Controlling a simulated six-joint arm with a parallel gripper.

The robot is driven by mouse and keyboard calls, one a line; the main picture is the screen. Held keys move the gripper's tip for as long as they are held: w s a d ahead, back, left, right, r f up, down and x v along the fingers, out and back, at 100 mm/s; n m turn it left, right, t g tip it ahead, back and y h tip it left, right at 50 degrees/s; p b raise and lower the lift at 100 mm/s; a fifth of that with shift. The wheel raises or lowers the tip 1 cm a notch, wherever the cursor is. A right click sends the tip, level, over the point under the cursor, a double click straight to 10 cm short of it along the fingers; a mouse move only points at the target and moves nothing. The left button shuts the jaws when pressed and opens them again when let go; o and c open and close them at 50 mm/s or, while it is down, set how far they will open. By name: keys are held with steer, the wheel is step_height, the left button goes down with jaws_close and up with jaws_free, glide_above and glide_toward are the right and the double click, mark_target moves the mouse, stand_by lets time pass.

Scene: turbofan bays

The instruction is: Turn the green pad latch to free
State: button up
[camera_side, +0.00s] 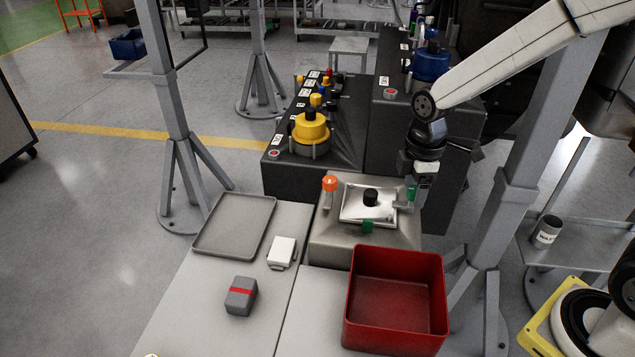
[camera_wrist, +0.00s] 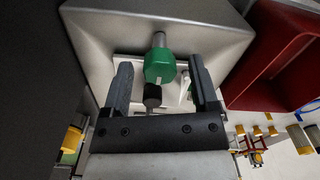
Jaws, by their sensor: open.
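The green pad latch (camera_side: 411,193) stands at the right edge of a bright metal plate (camera_side: 352,211) on a grey block. In the wrist view its green faceted head (camera_wrist: 159,67) sits on a short metal stem. My gripper (camera_wrist: 161,72) is open, with one finger on each side of the green head; gaps show on both sides. In the side view my gripper (camera_side: 422,184) is low beside the latch, its fingers hard to make out. A black knob (camera_side: 370,196) stands on the plate; an orange-headed post (camera_side: 329,184) is at its left.
A red bin (camera_side: 395,298) stands close in front of the block. A grey tray (camera_side: 235,225), a white piece (camera_side: 282,252) and a grey box with a red band (camera_side: 241,296) lie to the left. Dark consoles with a yellow knob (camera_side: 310,127) stand behind. Another green piece (camera_side: 367,227) is at the plate's front.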

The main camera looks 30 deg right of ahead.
jaws_close()
steer(key=shift+m, duration=0.4)
steer(key=m, duration=1.2)
steer(key=shift+d, duration=0.1)
steer(key=m, duration=0.5)
stand_by(0.5)
